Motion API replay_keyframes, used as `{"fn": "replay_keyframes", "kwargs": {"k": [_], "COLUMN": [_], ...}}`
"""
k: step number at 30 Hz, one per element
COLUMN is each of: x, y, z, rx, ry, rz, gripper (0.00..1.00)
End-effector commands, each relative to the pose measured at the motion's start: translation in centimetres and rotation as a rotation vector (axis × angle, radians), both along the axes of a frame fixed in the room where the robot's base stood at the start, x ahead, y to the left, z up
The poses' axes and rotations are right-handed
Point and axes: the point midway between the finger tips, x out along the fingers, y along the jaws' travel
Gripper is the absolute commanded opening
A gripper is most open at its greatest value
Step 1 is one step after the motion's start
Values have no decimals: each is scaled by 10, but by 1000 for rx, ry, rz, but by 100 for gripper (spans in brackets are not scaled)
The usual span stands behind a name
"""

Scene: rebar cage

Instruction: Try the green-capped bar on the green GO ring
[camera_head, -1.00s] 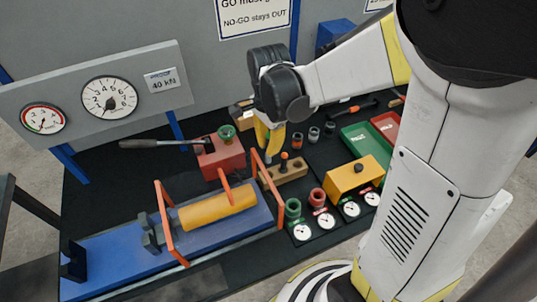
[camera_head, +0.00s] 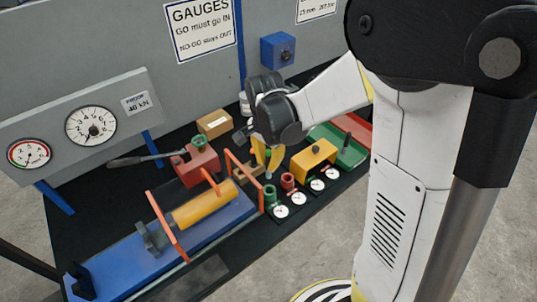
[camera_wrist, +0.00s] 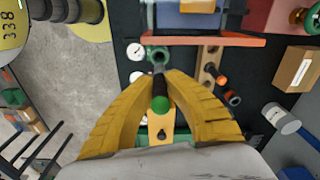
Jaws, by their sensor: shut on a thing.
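My gripper (camera_head: 268,160) has its yellow fingers closed on the green-capped bar. In the wrist view the bar's green cap (camera_wrist: 160,104) shows between the fingertips, with its grey shaft (camera_wrist: 158,69) pointing away from the camera. The green ring (camera_wrist: 158,54) appears just beyond the shaft's far end; I cannot tell whether they touch. In the head view the green ring (camera_head: 270,194) stands on the bench in front of my gripper, beside a red ring (camera_head: 287,181). The bar is mostly hidden by the fingers there.
A wooden holder (camera_wrist: 207,68) with an orange-capped bar (camera_wrist: 221,79) lies close to the fingers. White dials (camera_head: 281,211) stand before the rings and a yellow block (camera_head: 313,155) behind. An orange-framed press (camera_head: 215,205) and a red block (camera_head: 197,165) are to the left.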

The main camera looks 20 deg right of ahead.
Motion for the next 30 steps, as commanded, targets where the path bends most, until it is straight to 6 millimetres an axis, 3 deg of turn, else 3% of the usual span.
{"fn": "replay_keyframes", "kwargs": {"k": [16, 30], "x": [1, 1], "y": [0, 0], "z": [-4, -47], "rx": [-5, -5], "ry": [-3, -3], "rz": [4, 4], "gripper": [0, 0]}}
